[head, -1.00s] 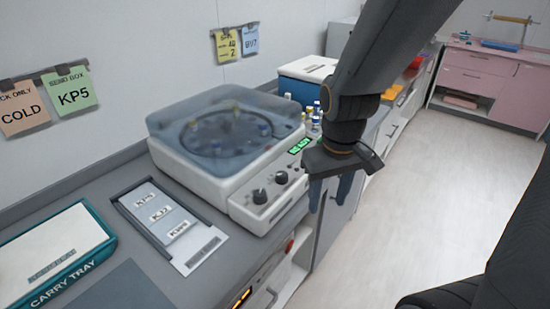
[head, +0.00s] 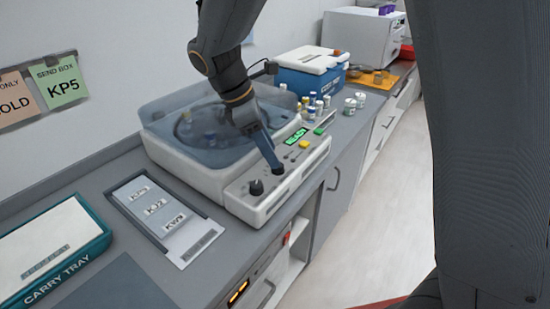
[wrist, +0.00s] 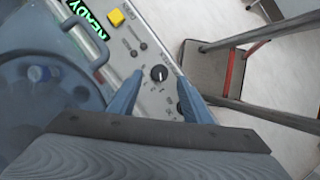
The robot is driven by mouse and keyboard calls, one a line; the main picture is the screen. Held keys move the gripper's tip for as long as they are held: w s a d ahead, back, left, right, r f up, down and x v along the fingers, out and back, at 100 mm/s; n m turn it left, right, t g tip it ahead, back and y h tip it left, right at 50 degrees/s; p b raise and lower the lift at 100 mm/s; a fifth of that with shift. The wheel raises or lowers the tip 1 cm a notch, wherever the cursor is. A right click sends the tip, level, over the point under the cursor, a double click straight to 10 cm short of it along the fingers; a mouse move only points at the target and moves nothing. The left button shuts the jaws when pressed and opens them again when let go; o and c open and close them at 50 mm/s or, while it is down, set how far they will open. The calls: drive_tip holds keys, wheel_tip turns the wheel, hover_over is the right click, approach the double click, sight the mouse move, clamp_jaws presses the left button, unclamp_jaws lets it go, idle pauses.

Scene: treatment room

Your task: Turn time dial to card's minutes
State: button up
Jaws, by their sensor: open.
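The centrifuge (head: 225,185) stands on the counter with its clear lid shut. Its front panel has two black dials. My gripper (head: 276,168) is open and points down at the farther dial, which it partly hides in the head view. In the wrist view the fingers (wrist: 163,84) stand on either side of that dial (wrist: 158,74), with gaps showing. Its pale pointer mark shows; the lettering is too small to read. The nearer dial (head: 256,187) is free, and in the wrist view it is partly behind the right finger. The yellow number card is hidden behind my arm.
A green READY display (head: 295,136), a yellow button (head: 303,144) and a green button (head: 318,131) sit close beyond the dial. Small bottles (head: 312,108) stand behind the centrifuge. A label tray (head: 158,212) and a carry tray (head: 60,255) lie to the left.

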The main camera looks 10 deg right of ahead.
drive_tip(key=shift+p+x, duration=0.3)
drive_tip(key=shift+x, duration=1.65)
drive_tip(key=c, duration=1.1)
drive_tip(key=shift+o, duration=0.2)
drive_tip(key=m+g+p, duration=0.1)
drive_tip(key=m+p, duration=0.1)
drive_tip(key=shift+r+m, duration=0.1)
drive_tip(key=shift+m, duration=0.3)
drive_tip(key=shift+w+m+g+y+p, duration=0.15)
drive_tip(key=shift+m+g+y+p, duration=0.3)
drive_tip(key=shift+m, duration=1.05)
